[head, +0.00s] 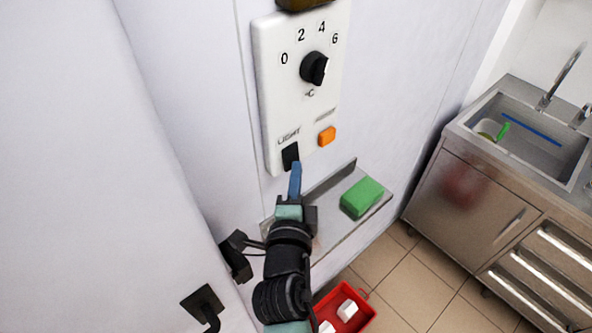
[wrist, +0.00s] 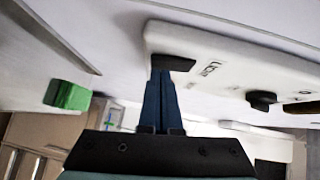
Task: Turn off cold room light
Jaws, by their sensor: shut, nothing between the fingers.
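The white control panel (head: 283,90) is on the pale wall, with a black dial (head: 314,68) marked 0 to 6. Its black light switch (head: 290,153) sits at the lower left under the word LIGHT. My gripper (head: 296,166) is shut and empty, with its blue fingertips at the lower edge of the switch. In the wrist view the fingertips (wrist: 160,74) also meet the switch (wrist: 172,61) at its edge. I cannot tell whether they touch it or which way the rocker is tipped.
An orange button (head: 327,136) is right of the switch. Below the panel, a metal shelf (head: 335,222) holds a green block (head: 362,197). A red crate (head: 362,318) stands on the floor. A steel sink unit (head: 470,185) is at the right.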

